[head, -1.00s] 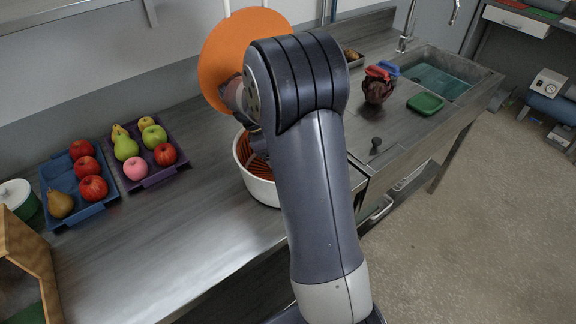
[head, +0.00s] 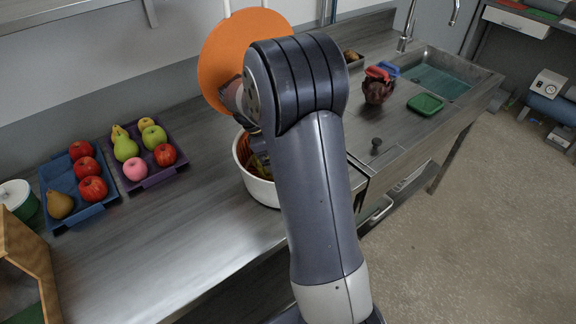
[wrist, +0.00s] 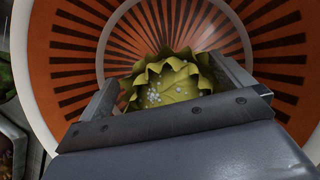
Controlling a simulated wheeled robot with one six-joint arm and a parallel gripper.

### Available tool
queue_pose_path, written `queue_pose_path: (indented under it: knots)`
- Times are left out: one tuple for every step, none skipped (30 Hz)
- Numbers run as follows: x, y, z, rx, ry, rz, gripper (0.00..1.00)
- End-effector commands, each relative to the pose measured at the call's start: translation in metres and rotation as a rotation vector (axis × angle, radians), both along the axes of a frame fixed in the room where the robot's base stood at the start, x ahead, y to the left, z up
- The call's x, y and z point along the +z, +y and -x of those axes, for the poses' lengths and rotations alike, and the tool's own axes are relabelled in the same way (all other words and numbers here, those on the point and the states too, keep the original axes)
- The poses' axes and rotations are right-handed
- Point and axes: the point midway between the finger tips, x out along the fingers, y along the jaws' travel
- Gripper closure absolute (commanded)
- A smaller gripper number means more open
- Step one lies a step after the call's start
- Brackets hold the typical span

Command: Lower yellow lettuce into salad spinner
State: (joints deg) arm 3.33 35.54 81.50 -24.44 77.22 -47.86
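The salad spinner is a white bowl (head: 259,187) with an orange slotted basket (wrist: 70,60), on the counter in the head view. The yellow lettuce (wrist: 172,82) is ruffled, with pale specks, and sits between the two fingers of my gripper (wrist: 168,85) in the wrist view. The fingers are against its sides, over the basket's middle. In the head view a little of the lettuce (head: 262,165) shows inside the bowl's rim, beside my arm. My arm hides most of the gripper and bowl there. How far the lettuce is above the basket floor I cannot tell.
An orange disc (head: 235,60) stands upright behind the bowl. A blue tray (head: 58,181) and a purple tray (head: 168,177) of fruit lie to the left. A dark red vegetable (head: 377,90), a green dish (head: 425,104) and a sink (head: 440,78) are to the right.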

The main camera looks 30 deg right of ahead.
Motion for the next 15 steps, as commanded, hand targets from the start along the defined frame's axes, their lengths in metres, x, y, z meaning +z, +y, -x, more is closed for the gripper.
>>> queue_pose_path:
  knots:
    - [0.000, 0.000, 0.000, 0.000, 0.000, 0.000, 0.00]
    - [0.000, 0.000, 0.000, 0.000, 0.000, 0.000, 0.00]
    - [0.000, 0.000, 0.000, 0.000, 0.000, 0.000, 0.00]
    - [0.000, 0.000, 0.000, 0.000, 0.000, 0.000, 0.00]
    - [0.000, 0.000, 0.000, 0.000, 0.000, 0.000, 0.00]
    - [0.001, 0.000, 0.000, 0.000, 0.000, 0.000, 0.00]
    - [0.002, 0.000, 0.000, 0.000, 0.000, 0.000, 0.00]
    - [0.004, 0.000, 0.000, 0.000, -0.002, 0.000, 0.00]
    - [0.008, 0.000, 0.000, -0.001, -0.002, 0.000, 0.00]
    - [0.011, 0.000, -0.001, -0.001, -0.003, 0.001, 0.00]
    - [0.015, 0.000, -0.001, 0.000, -0.004, 0.000, 0.00]
    - [0.022, 0.000, 0.000, 0.000, -0.003, 0.000, 0.00]
    - [0.028, 0.000, -0.001, 0.000, -0.005, 0.000, 0.00]
    - [0.034, 0.000, -0.001, -0.001, -0.006, 0.000, 0.00]
    - [0.042, 0.000, -0.001, -0.001, -0.006, 0.000, 0.00]
